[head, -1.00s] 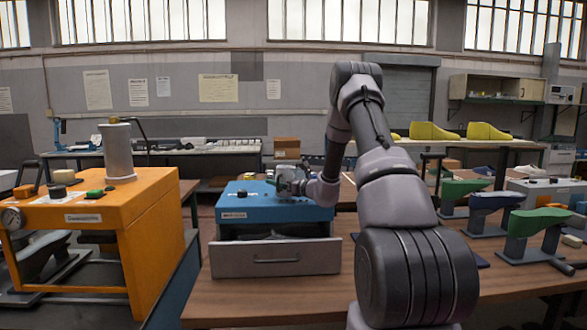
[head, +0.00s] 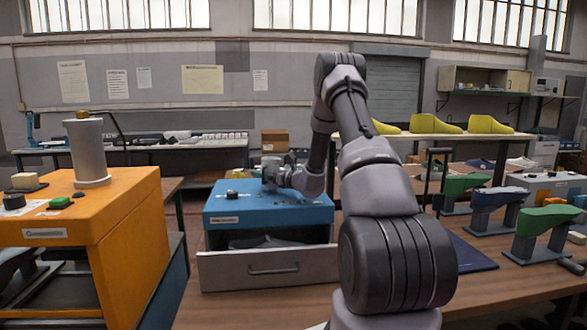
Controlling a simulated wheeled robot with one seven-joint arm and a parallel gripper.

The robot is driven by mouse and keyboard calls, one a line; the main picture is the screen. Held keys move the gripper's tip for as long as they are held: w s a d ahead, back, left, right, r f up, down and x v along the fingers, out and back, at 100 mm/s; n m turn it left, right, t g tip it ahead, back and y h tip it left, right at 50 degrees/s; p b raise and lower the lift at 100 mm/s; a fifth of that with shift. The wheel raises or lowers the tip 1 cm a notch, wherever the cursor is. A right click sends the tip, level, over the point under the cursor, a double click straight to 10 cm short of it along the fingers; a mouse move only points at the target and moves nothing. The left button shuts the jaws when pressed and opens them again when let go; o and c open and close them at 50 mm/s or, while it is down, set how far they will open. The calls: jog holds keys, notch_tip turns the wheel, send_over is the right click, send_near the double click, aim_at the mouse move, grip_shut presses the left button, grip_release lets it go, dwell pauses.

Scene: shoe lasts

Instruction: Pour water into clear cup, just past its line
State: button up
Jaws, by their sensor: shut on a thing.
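I see no clear cup, no water and no pouring vessel that I can make out in the head view. My gripper (head: 270,178) is just above the top of a blue box (head: 240,218). It points down, at the box's back middle. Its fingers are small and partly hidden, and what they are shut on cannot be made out. A black knob (head: 231,194) sits on the box top, left of my gripper.
The blue box's grey drawer (head: 225,272) is open at the front of the wooden table. An orange cabinet (head: 125,215) with a grey cylinder (head: 89,155) stands left. Green and blue shoe lasts (head: 497,198) on stands fill the right. A dark mat (head: 470,255) lies behind my arm.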

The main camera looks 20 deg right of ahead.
jog(key=shift+d+r, duration=0.1)
jog(key=shift+w+d+r+m+t, duration=0.1)
jog(key=shift+d+r+m+t, duration=0.2)
jog(key=shift+m, duration=0.65)
jog(key=shift+w+d+r+m, duration=0.1)
jog(key=shift+d+m, duration=0.3)
jog(key=shift+m, duration=0.55)
jog(key=r+m, duration=0.1)
jog(key=d+r, duration=0.1)
jog(key=r, duration=0.1)
jog(key=shift+w+r+m, duration=0.15)
jog(key=shift+r+m, duration=0.05)
jog(key=shift+m, duration=0.2)
jog(key=m, duration=0.5)
jog(key=d+m+t, duration=0.1)
jog(key=m, duration=0.1)
jog(key=shift+w+m+h, duration=0.2)
jog(key=shift+m+h, duration=0.1)
jog(key=shift+m, duration=0.1)
jog(key=shift+r+m, duration=0.45)
jog(key=shift+m, duration=0.35)
jog(key=shift+w+d+r+m, duration=0.15)
jog(key=shift+d+r+m, duration=0.2)
jog(key=shift+d+m, duration=0.25)
jog(key=shift+a+r+m+h, duration=0.1)
jog(key=shift+a+m+h, duration=0.05)
jog(key=shift+m+h, duration=0.2)
